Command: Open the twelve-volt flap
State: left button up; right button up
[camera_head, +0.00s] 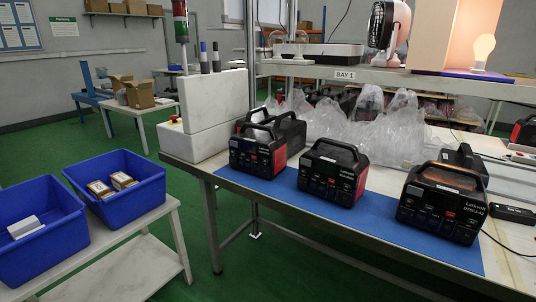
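Several black and red power stations with top handles stand upright on the workbench. A left power station (258,156), a middle one (333,172) and a right one (443,203) line the blue mat (355,228), their port fronts facing me. Another handle shows behind the left one. Small panels and sockets show on each front, but they are too small to tell which is the twelve-volt flap or whether any flap is open. Neither of my grippers is in view.
Clear plastic bags (375,130) lie behind the power stations. A white box block (212,112) stands at the bench's left end. Two blue bins (117,188) stand on a side table at left. A small black device (512,213) lies at far right. The mat's front strip is bare.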

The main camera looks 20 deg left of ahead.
aim_at(232, 160)
jog(key=u, duration=0.55)
jog(key=k, duration=0.65)
jog(key=u, duration=1.35)
jog(key=i, duration=1.85)
jog(key=z, duration=0.55)
